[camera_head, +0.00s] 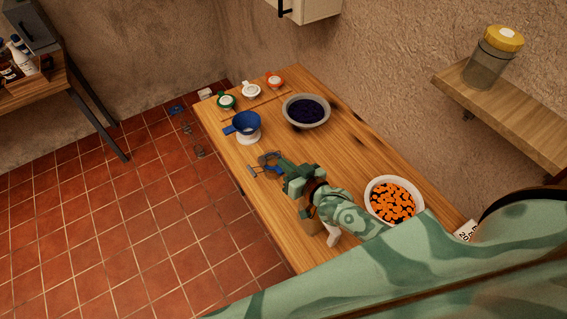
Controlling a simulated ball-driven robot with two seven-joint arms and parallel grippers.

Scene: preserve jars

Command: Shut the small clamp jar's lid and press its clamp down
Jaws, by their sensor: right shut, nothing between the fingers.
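My right gripper (268,163) reaches in from the lower right, low over the near left part of the wooden table (338,130). Its fingers are shut with nothing seen between them. Thin grey wire and a small blue piece show right at the fingertips, close to the table's left edge. They may belong to the small clamp jar, but the gripper and wrist cover most of that spot. I cannot tell how its lid or clamp stands, or whether the fingers touch it. My left gripper is out of view.
A bowl of dark fruit (305,123) and three small green, white and orange-topped things stand farther back. A white bowl of orange pieces (394,200) lies right of my arm. A yellow-lidded jar (487,68) stands on the wall shelf (515,120).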

